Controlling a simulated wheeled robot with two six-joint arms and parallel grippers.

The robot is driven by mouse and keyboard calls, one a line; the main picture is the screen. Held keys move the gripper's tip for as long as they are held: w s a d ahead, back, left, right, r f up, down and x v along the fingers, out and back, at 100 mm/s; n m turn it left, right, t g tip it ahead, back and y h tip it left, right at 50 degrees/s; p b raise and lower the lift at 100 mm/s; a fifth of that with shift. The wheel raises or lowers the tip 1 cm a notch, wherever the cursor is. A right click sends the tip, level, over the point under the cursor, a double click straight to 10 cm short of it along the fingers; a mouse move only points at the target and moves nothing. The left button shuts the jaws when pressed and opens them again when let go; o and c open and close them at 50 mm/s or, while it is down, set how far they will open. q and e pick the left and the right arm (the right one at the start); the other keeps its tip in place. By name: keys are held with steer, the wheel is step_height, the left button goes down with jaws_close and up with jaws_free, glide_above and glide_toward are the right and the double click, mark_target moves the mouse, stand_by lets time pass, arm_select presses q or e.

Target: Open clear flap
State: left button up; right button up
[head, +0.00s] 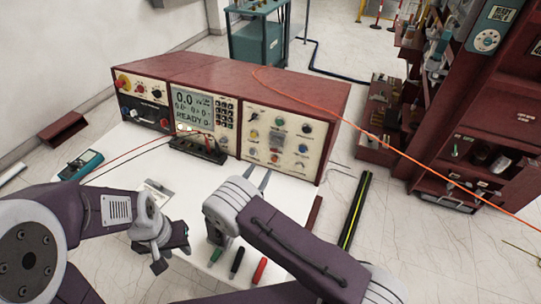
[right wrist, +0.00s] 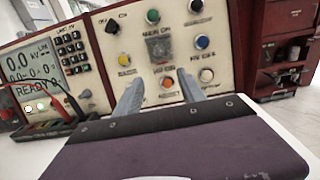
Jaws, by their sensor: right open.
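The clear flap (right wrist: 159,48) is a small greyish square cover on the right-hand panel of the red test console. It looks closed, lying against the panel among coloured buttons. In the head view it is a small patch (head: 277,138) on the cream panel. My right gripper (head: 257,179) is open and empty in front of this panel, fingers pointing at it. In the right wrist view its fingertips (right wrist: 160,90) are apart, below the flap, and do not appear to touch it. My left gripper (head: 173,258) is at lower left, its fingers apart and empty, away from the console.
The red console (head: 240,82) stands on a white table. A black terminal block with leads (head: 198,149) sits before its display. A teal meter (head: 82,165) lies at left, and screwdrivers (head: 237,262) lie near the front. An orange cable crosses the console top.

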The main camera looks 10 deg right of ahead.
mark_target(275, 144)
steer(key=x, duration=0.9)
steer(key=shift+w+d+f, duration=0.1)
steer(key=shift+d+f, duration=0.05)
steer(key=shift+d, duration=0.25)
steer(key=shift+p, duration=0.3)
jaws_close()
